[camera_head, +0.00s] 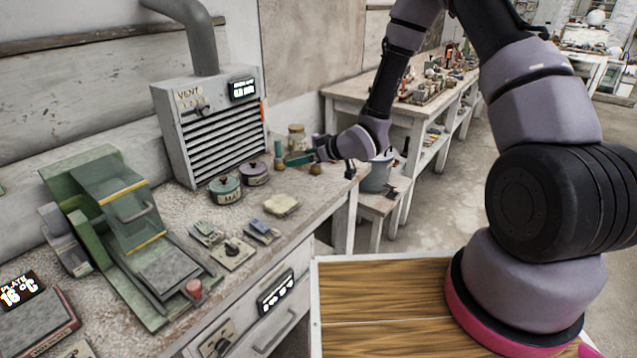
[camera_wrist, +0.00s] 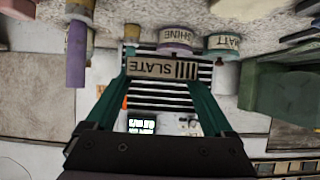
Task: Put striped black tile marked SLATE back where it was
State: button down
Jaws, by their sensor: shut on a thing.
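The striped tile marked SLATE (camera_wrist: 163,69) shows in the wrist view as a tan face with dark lettering and black stripes at one end. It lies across the space between the teal fingers of my gripper (camera_wrist: 165,75), which is shut on it. In the head view my gripper (camera_head: 298,160) reaches level over the far end of the workbench, to the right of the lidded pots. The tile is too small to make out there. No marked spot for the tile can be made out.
A slatted vent box (camera_head: 215,125) stands behind the pots MATT (camera_head: 226,190) and SHINE (camera_head: 254,173). A glass jar (camera_head: 297,138) stands near my gripper. A green machine (camera_head: 120,230), small plates and a pale lump (camera_head: 281,205) occupy the bench (camera_head: 185,205).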

send_over(306, 192)
notch_tip(306, 192, down, 6)
jog(key=shift+r, duration=0.15)
jog(key=shift+f, duration=2.05)
jog(key=shift+f, duration=0.15)
grip_release()
